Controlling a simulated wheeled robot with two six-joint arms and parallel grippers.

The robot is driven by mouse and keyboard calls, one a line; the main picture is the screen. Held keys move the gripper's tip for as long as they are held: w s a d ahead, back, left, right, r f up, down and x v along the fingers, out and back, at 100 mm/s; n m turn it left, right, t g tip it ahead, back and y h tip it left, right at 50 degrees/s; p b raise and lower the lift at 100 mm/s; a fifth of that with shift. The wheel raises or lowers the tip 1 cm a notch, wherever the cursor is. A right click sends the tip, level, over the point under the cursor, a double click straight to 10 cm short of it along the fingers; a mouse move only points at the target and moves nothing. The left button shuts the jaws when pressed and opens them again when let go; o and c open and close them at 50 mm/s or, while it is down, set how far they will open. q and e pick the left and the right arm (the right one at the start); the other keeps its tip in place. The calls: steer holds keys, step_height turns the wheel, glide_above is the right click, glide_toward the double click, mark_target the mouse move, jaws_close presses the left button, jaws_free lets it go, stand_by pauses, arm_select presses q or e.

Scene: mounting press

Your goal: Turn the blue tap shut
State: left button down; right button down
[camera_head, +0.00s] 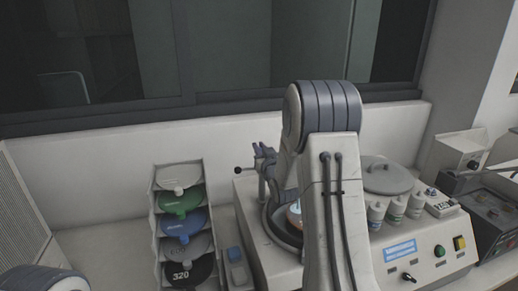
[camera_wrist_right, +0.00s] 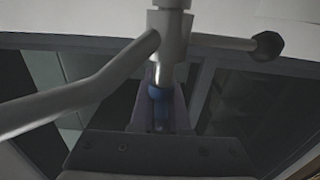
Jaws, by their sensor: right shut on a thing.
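The tap shows in the right wrist view as a metal post with a blue collar (camera_wrist_right: 158,92), a bent spout (camera_wrist_right: 85,100) going left and a thin lever with a black knob (camera_wrist_right: 268,45) to the right. In the head view the lever's knob (camera_head: 237,170) sticks out left of the post; I cannot make out the blue part there. My right gripper (camera_head: 264,152) is at the tap's top, and in the wrist view its jaws (camera_wrist_right: 160,118) are shut around the blue part. My left gripper is out of view.
The white machine (camera_head: 262,262) carries a round bowl (camera_head: 273,232), partly hidden by my right arm. A grey lid (camera_head: 386,178), several small bottles (camera_head: 395,210) and a control panel stand to the right. A rack of coloured discs (camera_head: 183,200) stands to the left. A wall and window lie behind.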

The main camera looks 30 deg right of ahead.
steer(key=shift+s+d+r+m+g+h+p, duration=0.15)
steer(key=shift+s+d+m+g+h, duration=0.35)
steer(key=shift+m+g+h, duration=2.25)
steer(key=shift+s+d+f+m+g+h+p, duration=0.15)
steer(key=shift+s+m+g+h, duration=1)
steer(key=shift+m+g, duration=2.7)
steer(key=shift+s+d+r+m+g+h+p, duration=0.15)
steer(key=shift+d+m+g+h, duration=0.25)
steer(key=shift+m+g+h, duration=2.95)
steer(key=shift+s+n+g+y, duration=0.1)
steer(key=shift+n+g+y, duration=0.75)
steer(key=shift+n+g, duration=0.15)
steer(key=c, duration=0.9)
jaws_free()
steer(key=shift+t, duration=0.25)
